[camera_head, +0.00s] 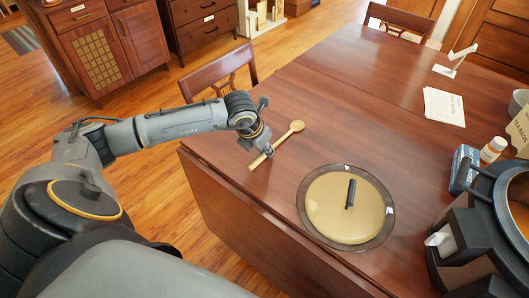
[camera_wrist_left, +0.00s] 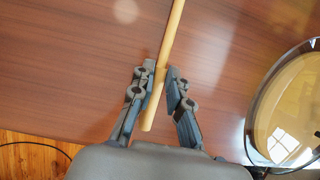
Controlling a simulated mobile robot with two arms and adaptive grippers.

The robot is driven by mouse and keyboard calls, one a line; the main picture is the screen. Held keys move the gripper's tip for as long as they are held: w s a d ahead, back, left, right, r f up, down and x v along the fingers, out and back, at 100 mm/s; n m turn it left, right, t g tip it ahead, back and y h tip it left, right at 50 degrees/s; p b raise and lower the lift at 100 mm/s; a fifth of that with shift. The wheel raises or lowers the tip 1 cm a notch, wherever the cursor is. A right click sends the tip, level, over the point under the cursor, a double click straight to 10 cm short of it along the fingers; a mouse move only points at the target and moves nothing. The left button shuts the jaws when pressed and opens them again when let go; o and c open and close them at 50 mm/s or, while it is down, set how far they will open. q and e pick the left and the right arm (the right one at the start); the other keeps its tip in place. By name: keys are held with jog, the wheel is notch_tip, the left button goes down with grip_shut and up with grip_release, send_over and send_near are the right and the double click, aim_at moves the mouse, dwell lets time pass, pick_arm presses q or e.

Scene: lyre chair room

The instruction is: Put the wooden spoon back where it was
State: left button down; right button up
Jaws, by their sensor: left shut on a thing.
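The wooden spoon (camera_head: 284,138) is light tan and lies at or just above the table top near its left edge, bowl towards the far right. My left gripper (camera_head: 267,150) is at the handle, between its middle and its end. In the left wrist view the spoon's handle (camera_wrist_left: 171,45) runs between the two fingers of my left gripper (camera_wrist_left: 159,80), which is shut on it. The handle's end sticks out behind the fingers. The spoon's bowl is outside the left wrist view. I cannot tell whether the spoon touches the table. My right gripper is not in view.
A round glass lid (camera_head: 347,207) with a dark handle lies right of the spoon. A dark cooker (camera_head: 480,235), a blue box (camera_head: 464,168) and a small bottle (camera_head: 493,149) stand at the right. Papers (camera_head: 444,106) lie farther back. The table (camera_head: 335,95) is clear beyond the spoon.

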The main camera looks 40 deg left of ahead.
pick_arm(q)
jog(key=shift+r, duration=0.1)
jog(key=c, duration=1.7)
grip_release()
jog(key=shift+f, duration=0.2)
jog(key=shift+c, duration=0.2)
jog(key=o, duration=0.4)
jog(key=shift+o, duration=0.2)
jog(key=shift+r, duration=0.1)
jog(key=v, duration=1.3)
jog(key=shift+d+r+b, duration=0.15)
jog(key=shift+r+b, duration=0.25)
jog(key=shift+b, duration=0.05)
